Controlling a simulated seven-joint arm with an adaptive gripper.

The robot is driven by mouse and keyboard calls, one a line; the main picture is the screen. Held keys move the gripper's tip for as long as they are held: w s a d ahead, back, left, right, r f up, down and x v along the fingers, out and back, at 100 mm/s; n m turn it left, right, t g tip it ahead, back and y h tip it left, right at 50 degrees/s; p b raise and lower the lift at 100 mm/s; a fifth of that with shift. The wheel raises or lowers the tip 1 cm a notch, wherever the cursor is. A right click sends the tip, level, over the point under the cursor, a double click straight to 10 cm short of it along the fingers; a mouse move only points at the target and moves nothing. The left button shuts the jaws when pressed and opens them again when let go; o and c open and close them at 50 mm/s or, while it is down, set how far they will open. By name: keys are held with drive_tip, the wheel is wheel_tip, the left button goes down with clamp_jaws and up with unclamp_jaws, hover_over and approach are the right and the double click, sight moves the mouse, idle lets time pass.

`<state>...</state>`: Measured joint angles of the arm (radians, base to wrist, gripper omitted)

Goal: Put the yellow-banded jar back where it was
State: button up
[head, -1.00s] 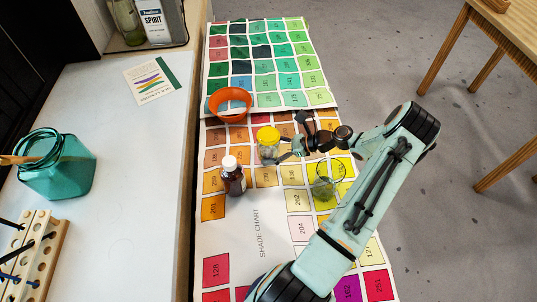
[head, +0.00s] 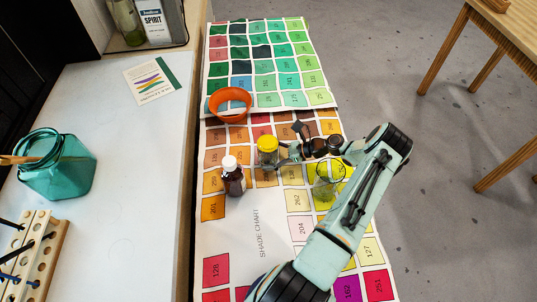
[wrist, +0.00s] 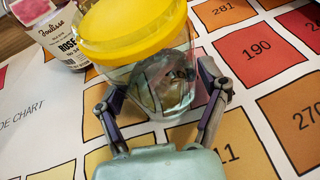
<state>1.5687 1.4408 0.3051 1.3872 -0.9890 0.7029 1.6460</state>
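The yellow-banded jar (head: 267,158) is clear glass with a broad yellow top, over the orange swatches of the shade chart in the head view. The wrist view shows my gripper (wrist: 165,92) with one finger on each side of the glass.
A brown bottle with a white cap (head: 233,180) stands close left of the jar. An open glass jar (head: 325,185) stands to the right, near my arm. An orange bowl (head: 229,115) lies behind. The chart (head: 255,235) is bare in front.

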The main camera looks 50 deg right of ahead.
sight(264, 149)
idle(0.3)
